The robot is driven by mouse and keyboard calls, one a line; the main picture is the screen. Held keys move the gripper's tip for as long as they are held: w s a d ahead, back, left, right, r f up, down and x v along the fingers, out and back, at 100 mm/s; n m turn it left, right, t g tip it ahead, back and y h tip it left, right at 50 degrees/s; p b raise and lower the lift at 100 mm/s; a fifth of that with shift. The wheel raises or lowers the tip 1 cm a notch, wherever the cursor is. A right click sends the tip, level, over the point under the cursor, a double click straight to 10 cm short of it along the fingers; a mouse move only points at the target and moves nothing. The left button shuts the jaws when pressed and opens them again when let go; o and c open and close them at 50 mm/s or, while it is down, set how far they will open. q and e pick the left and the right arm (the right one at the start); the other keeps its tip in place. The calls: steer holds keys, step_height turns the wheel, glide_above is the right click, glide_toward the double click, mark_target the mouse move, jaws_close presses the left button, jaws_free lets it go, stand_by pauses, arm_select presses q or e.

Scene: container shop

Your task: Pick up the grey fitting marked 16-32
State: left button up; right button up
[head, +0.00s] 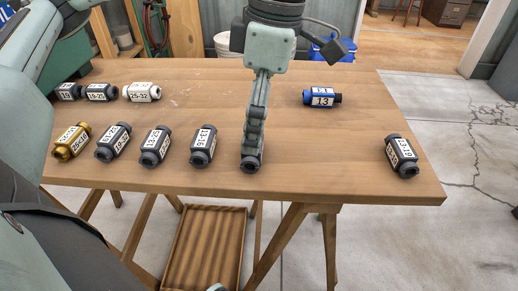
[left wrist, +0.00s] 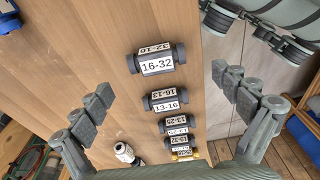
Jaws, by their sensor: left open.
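The dark grey fitting marked 16-32 (left wrist: 157,62) lies on the wooden table, its label facing up in the left wrist view. In the head view it is mostly hidden behind my gripper, and only its dark near end (head: 249,163) shows. My left gripper (left wrist: 163,86) is open and empty, pointing down over the table, with its fingers spread to either side of the fitting in the wrist picture. In the head view the left gripper (head: 252,150) covers the fitting; I cannot tell if they touch. My right gripper is not in view.
Left of it in the row are a fitting marked 13-16 (head: 202,146), two more dark fittings and a gold one (head: 72,141). Behind are a white fitting (head: 141,92) and dark ones. A blue fitting (head: 320,98) and a 13-19 fitting (head: 402,156) lie right, with bare table between.

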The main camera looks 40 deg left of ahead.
arm_select(q)
steer(key=f, duration=0.5)
steer(key=shift+a+f, duration=0.25)
steer(key=shift+a, duration=0.15)
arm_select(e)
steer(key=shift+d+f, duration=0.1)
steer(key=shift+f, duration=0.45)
arm_select(q)
steer(key=c, duration=1.3)
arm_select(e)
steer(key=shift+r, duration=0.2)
arm_select(q)
steer(key=shift+o, duration=0.2)
steer(key=shift+r, duration=0.15)
